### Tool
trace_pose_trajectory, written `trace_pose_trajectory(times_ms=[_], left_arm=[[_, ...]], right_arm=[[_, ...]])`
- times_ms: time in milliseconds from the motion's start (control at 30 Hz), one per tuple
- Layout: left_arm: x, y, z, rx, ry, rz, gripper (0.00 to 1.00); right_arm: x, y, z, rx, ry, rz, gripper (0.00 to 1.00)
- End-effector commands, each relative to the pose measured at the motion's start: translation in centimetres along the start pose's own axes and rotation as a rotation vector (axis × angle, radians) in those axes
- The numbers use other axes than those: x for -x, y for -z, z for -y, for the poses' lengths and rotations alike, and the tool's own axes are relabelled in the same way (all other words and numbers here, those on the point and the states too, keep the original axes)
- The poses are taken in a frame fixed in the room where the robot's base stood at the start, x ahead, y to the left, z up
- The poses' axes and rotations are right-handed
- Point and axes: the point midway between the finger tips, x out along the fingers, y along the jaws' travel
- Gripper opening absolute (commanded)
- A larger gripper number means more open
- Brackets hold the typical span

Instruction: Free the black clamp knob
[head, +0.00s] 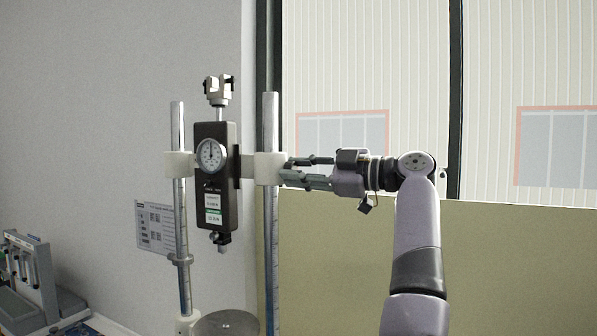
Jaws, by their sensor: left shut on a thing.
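A hardness tester stand has two upright metal posts, with a black force gauge (216,182) and its round dial between them. A white clamp block (264,168) sits around the right post (270,230). My left gripper (291,171) reaches in from the right at the height of this block. Its fingers are closed at the block's right side, on something small there. The black clamp knob cannot be made out apart from the dark fingertips, which hide that spot.
Another white block (178,164) sits on the left post (182,215). A round metal plate (226,322) lies low between the posts. A grey device (35,270) stands at far left. A printed sheet (153,227) is behind the left post. Space right of my arm looks clear.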

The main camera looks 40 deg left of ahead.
Motion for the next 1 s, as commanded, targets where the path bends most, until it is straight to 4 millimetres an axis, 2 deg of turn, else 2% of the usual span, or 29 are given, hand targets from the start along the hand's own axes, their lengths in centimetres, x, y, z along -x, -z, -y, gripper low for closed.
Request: trace_pose_trajectory(times_ms=[1000], left_arm=[[0.02, 0.08, -0.16, 0.966, 0.000, 0.000, 0.00]], right_arm=[[-0.01, 0.03, 0.12, -0.002, 0.001, 0.000, 0.40]])
